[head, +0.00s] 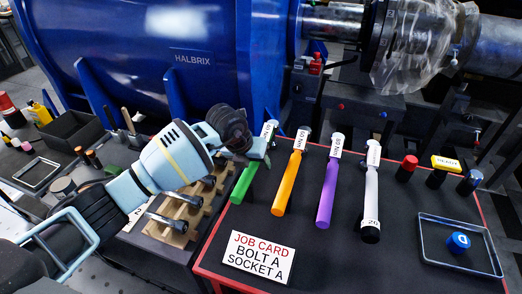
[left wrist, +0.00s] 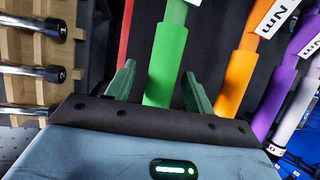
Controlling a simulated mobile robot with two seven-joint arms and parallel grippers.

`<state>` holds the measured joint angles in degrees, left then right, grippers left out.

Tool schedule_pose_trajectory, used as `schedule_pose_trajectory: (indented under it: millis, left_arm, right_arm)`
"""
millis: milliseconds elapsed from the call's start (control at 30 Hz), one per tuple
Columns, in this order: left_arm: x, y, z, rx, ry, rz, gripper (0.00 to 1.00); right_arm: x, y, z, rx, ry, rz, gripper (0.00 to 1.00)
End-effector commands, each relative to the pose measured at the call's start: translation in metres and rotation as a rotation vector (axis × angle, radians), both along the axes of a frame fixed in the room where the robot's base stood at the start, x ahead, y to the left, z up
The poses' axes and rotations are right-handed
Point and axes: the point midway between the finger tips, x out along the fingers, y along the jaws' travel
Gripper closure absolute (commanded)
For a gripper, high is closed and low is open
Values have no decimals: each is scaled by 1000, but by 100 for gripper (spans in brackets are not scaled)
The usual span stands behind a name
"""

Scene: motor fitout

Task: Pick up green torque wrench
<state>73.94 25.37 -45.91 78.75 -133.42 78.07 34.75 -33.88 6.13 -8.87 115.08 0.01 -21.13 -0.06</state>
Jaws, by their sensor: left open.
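The green torque wrench (head: 243,184) lies on the black mat at the left end of a row of wrenches. Its upper part is partly hidden by my left gripper (head: 262,158) in the head view. In the left wrist view the green wrench (left wrist: 166,62) passes between the two fingers of my left gripper (left wrist: 158,85). The fingers are open, with a gap visible on the right side of the wrench. I cannot tell how far the fingers are above the mat. My right gripper is not in view.
An orange wrench (head: 290,180), a purple wrench (head: 328,190) and a white wrench (head: 371,190) lie to the right. A job card (head: 258,256) lies in front. A metal tray (head: 450,262) holds a blue part.

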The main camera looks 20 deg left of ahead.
Motion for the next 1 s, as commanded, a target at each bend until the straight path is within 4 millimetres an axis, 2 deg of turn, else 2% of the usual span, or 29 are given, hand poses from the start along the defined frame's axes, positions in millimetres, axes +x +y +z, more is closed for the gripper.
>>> schedule_pose_trajectory:
  millis: [467, 867, 1000]
  left_arm:
    - [0, 0, -3, 0, 0, 1, 47]
    - [0, 0, -3, 1, 0, 1, 99]
    - [0, 1, -3, 1, 0, 1, 100]
  right_arm:
    - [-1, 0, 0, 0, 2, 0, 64]
    - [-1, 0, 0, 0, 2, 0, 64]
    - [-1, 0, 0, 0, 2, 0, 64]
